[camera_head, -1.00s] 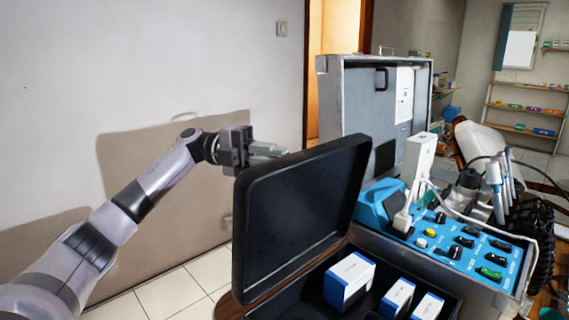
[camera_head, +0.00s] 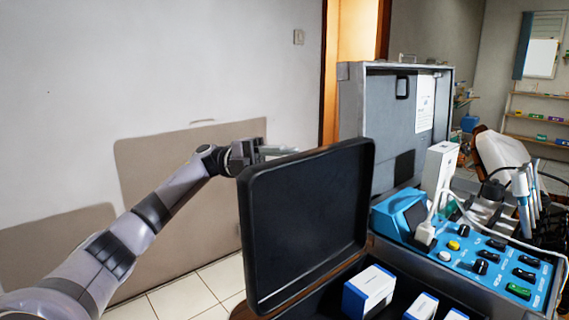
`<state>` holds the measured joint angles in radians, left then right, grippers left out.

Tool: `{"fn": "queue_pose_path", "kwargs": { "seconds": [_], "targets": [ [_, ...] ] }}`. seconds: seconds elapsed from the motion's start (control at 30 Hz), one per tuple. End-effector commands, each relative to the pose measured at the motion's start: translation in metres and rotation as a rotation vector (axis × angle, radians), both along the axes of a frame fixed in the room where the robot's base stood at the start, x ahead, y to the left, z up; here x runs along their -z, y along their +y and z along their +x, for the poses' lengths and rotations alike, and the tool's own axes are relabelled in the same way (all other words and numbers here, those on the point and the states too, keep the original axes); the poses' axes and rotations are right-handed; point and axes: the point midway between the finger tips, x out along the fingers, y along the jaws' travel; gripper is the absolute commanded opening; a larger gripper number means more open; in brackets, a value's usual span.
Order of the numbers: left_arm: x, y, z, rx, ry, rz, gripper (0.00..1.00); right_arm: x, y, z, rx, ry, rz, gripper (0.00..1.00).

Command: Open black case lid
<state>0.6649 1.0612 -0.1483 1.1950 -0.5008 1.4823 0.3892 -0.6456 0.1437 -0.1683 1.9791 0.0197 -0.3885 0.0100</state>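The black case's lid (camera_head: 308,222) stands raised, close to upright, with its inner face toward me. The black case (camera_head: 328,300) is open below it, and white and blue boxes (camera_head: 369,291) show inside. My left gripper (camera_head: 278,151) is behind the lid's top left edge, at about the height of that edge. Its fingers are partly hidden by the lid, and I cannot tell whether they touch it or how far apart they are. My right gripper is not in view.
A large grey case (camera_head: 372,120) stands open behind the lid, with a blue control panel (camera_head: 490,262) of knobs to the right. White cables cross the panel. A beige panel (camera_head: 135,175) leans by the left wall, above free tiled floor.

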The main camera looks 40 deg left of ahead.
Motion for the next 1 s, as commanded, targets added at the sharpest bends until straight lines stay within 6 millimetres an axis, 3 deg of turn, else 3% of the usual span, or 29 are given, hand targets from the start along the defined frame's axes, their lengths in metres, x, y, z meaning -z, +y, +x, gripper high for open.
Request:
{"fn": "queue_pose_path", "kwargs": {
  "seconds": [0.27,0.7,1.0],
  "targets": [
    [0.001,0.003,-0.001,-0.001,0.001,0.002,0.38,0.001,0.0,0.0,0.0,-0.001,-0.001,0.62],
    [0.008,0.056,-0.018,-0.003,-0.002,0.0,0.38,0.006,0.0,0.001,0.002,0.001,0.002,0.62],
    [0.01,0.068,-0.022,0.0,0.0,0.0,0.38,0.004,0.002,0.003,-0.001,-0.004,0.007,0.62]
  ]
}}
